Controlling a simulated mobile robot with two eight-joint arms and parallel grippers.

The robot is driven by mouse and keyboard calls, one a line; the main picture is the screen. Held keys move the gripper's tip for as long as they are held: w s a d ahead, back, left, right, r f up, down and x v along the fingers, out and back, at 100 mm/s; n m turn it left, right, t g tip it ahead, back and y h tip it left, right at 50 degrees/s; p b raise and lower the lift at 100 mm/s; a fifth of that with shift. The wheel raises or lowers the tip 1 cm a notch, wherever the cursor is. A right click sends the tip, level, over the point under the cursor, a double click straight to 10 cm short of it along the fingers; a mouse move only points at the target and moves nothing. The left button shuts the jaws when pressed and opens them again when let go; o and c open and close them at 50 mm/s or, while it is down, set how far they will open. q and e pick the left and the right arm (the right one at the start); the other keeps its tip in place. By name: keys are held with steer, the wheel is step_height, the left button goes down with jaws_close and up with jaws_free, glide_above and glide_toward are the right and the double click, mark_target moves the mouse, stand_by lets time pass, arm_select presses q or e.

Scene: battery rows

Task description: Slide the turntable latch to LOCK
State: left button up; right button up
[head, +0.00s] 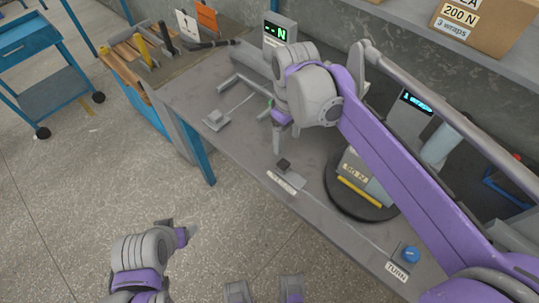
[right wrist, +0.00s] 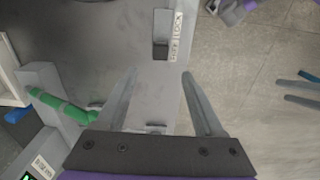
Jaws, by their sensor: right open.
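The turntable latch has a dark knob (head: 284,165) on a grey plate near the bench's front edge. In the right wrist view the knob (right wrist: 160,52) is at the lower end of its plate. It is beside the lower half of a white label (right wrist: 176,37); the upper half seems to read LOCK. My right gripper (right wrist: 158,76) is open and empty, its fingertips short of the knob and on either side of its line. In the head view the right gripper (head: 283,125) is above the bench, behind the latch. My left gripper (head: 178,232) is low over the floor, its jaw unclear.
The round turntable (head: 338,198) carries a block right of the latch, partly behind my right arm. A small grey fixture (head: 216,119) is left of the gripper.

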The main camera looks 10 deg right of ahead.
mark_target(284, 164)
step_height(284, 164, down, 11)
steer(key=shift+w+a+r+b, duration=0.15)
steer(key=shift+b, duration=0.45)
jaws_close()
stand_by(1.3)
